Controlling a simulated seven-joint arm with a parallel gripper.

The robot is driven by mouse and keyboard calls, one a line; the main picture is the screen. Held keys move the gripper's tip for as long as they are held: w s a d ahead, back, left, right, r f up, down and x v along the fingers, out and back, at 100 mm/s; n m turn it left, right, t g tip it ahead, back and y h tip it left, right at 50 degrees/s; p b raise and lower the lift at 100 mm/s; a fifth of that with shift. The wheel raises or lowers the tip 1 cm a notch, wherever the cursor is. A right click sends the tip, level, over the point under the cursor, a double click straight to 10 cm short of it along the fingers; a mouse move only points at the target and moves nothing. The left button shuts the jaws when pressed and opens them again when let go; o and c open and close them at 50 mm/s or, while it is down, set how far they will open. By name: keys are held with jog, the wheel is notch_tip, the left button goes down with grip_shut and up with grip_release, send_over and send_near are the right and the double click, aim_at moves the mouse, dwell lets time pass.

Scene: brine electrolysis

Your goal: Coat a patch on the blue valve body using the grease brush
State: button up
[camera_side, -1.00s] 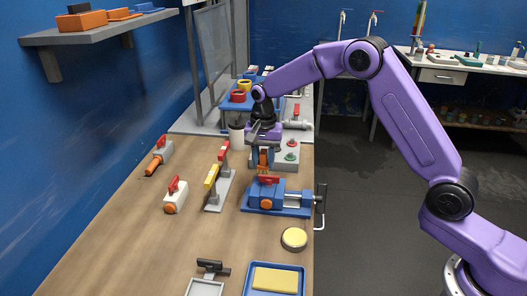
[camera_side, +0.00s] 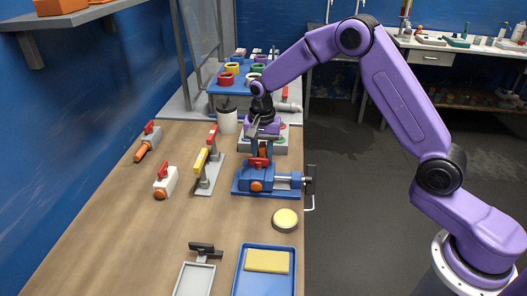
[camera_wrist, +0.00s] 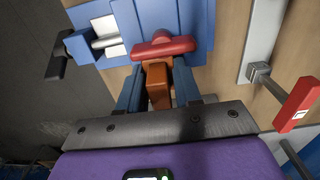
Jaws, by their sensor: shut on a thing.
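The blue valve body (camera_side: 256,181) with a red handle (camera_side: 259,163) and an orange end sits in a blue vise (camera_side: 289,188) on the bench. In the wrist view the red handle (camera_wrist: 163,47) lies just beyond my fingertips. My gripper (camera_wrist: 157,88) points down at the back side of the valve and is shut on an orange-brown block (camera_wrist: 158,84), which looks like the grease brush's handle. Its bristle end is hidden, so I cannot tell whether it touches the valve. In the side view my gripper (camera_side: 264,150) is partly hidden behind the red handle.
A round tin with yellow contents (camera_side: 285,219) and a blue tray with a yellow pad (camera_side: 267,262) stand in front. A pale cup (camera_side: 228,122) stands behind.

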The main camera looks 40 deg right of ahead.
jog(key=shift+w+a, duration=1)
jog(key=shift+a, duration=0.05)
notch_tip(320, 180, up, 8)
dwell(0.3)
